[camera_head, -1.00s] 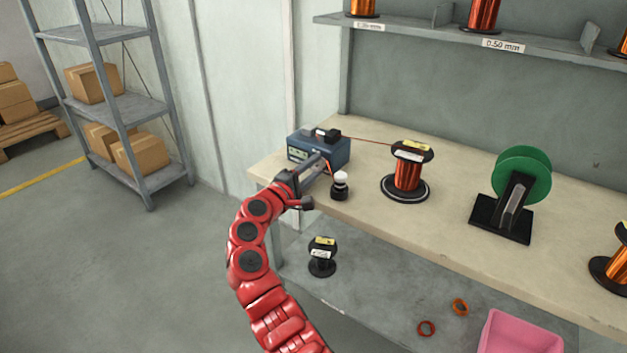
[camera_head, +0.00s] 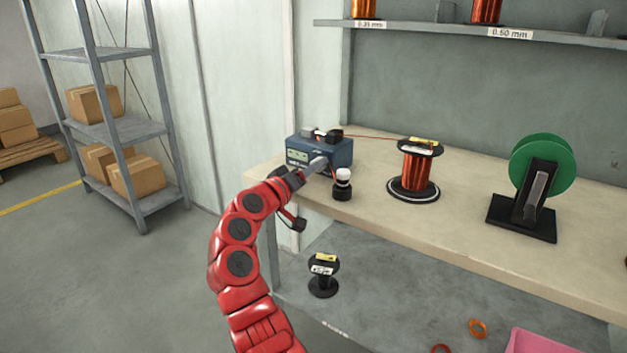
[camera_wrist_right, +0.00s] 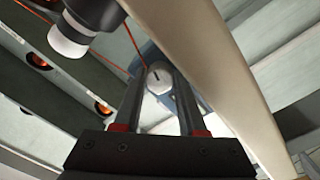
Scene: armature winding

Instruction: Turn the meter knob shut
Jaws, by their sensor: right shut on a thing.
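The meter (camera_head: 338,152) is a small blue box with a pale display on its front. It stands on the bench's left end, near the wall. My right gripper (camera_head: 320,163) reaches its front face and hides the knob in the head view. In the right wrist view the knob (camera_wrist_right: 158,76) is a pale disc with a dark mark. It sits between the two fingertips of my right gripper (camera_wrist_right: 159,88), which is shut on it. My left gripper is not in view.
A black post with a white cap (camera_head: 342,183) stands close beside my right gripper. A copper wire spool (camera_head: 420,172) and a green reel (camera_head: 543,163) stand further right on the bench (camera_head: 455,215). A small black spool (camera_head: 323,277) stands on the lower shelf.

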